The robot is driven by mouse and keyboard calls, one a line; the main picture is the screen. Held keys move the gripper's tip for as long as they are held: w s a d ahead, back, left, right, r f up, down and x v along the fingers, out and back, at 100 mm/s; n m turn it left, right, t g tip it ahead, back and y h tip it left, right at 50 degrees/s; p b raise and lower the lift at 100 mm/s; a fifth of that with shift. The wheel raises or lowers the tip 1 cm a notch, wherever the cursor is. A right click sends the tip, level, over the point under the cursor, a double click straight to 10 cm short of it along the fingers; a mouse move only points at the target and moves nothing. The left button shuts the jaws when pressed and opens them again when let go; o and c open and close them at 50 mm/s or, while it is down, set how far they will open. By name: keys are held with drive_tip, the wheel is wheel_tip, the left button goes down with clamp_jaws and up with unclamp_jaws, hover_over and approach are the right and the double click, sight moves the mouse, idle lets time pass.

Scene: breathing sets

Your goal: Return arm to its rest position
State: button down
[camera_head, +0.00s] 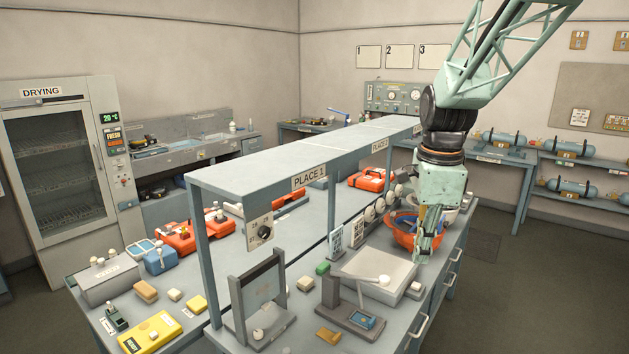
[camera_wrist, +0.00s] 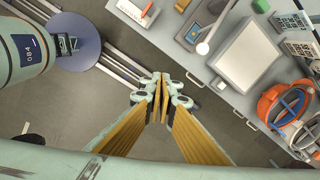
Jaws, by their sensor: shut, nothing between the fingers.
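My arm hangs down over the right side of the workbench in the head view. My gripper (camera_head: 427,248) points downward there, in front of the orange basin (camera_head: 402,232). In the wrist view my gripper (camera_wrist: 161,88) has its fingertips together, with nothing between them. Below it in that view are the floor (camera_wrist: 140,125) and the edge of the workbench (camera_wrist: 240,125). The gripper appears apart from the bench and its contents.
The wrist view shows a grey tray (camera_wrist: 247,55) and an orange-rimmed basin (camera_wrist: 288,112) to the right. The PLACE 1 shelf (camera_head: 270,165) runs above the bench. A drying cabinet (camera_head: 68,165) stands left. Floor is clear right of the bench.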

drive_tip(key=s+a+r+n+b, duration=0.1)
drive_tip(key=s+r+n, duration=0.15)
drive_tip(key=s, duration=0.35)
drive_tip(key=s+a+r+n+t+b, duration=0.1)
drive_tip(key=s+r+n, duration=0.1)
drive_tip(key=s+n, duration=0.35)
drive_tip(key=s+a+r+n+b, duration=0.1)
drive_tip(key=s+r+n, duration=0.1)
drive_tip(key=s, duration=0.6)
drive_tip(key=s+f+n+t+b, duration=0.2)
drive_tip(key=s+n, duration=0.7)
drive_tip(key=s, duration=0.9)
drive_tip(key=shift+s+a+f+n, duration=0.25)
drive_tip(key=shift+a+f+n, duration=0.05)
drive_tip(key=shift+a+f, duration=0.1)
